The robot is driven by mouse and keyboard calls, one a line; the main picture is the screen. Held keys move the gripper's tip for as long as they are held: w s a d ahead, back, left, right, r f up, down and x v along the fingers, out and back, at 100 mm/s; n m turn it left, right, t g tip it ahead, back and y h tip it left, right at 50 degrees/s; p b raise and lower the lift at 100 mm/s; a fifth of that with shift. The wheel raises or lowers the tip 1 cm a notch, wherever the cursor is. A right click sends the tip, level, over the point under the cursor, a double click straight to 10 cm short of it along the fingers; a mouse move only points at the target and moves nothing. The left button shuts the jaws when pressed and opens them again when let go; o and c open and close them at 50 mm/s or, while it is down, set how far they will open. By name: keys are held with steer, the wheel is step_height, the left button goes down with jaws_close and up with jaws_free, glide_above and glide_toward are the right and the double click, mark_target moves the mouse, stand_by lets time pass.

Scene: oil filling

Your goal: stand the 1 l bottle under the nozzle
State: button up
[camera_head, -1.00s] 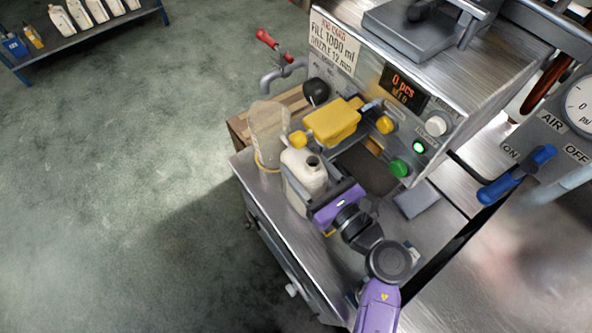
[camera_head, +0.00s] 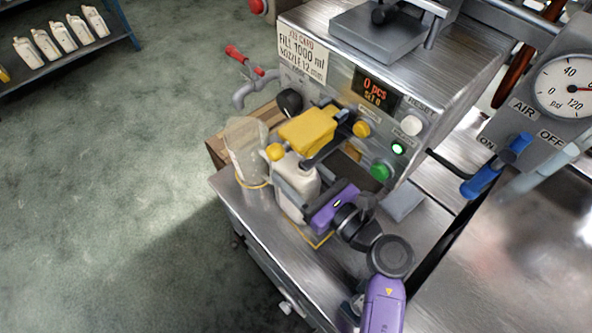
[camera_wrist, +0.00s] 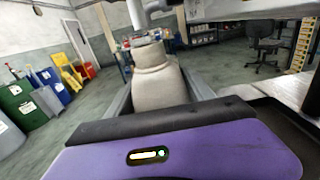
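The cream-white bottle (camera_head: 297,188) is upright at the filling machine's front, with its mouth hidden behind the nozzle's yellow knob (camera_head: 275,152) in the head view. In the wrist view the bottle (camera_wrist: 158,88) stands between my fingers, its neck directly below a metal nozzle pipe (camera_wrist: 136,14). I cannot tell whether a gap is left between mouth and nozzle, or whether the base touches the bench. My purple gripper (camera_head: 298,207) reaches in from the right, its dark fingers closed around the bottle's body.
A clear cylindrical container (camera_head: 243,150) stands close left of the bottle. The yellow filling head (camera_head: 308,128) overhangs from behind. A green button (camera_head: 380,172) and the display (camera_head: 376,90) are on the panel. More bottles (camera_head: 62,37) stand on a far shelf.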

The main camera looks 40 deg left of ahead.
mark_target(314, 189)
steer(key=o, duration=0.3)
steer(key=shift+d, duration=0.1)
steer(key=d, duration=0.2)
steer(key=d+b, duration=0.1)
steer(key=d, duration=0.3)
steer(key=shift+s+d+b, duration=0.25)
steer(key=shift+d+b, duration=0.05)
steer(key=shift+d, duration=0.5)
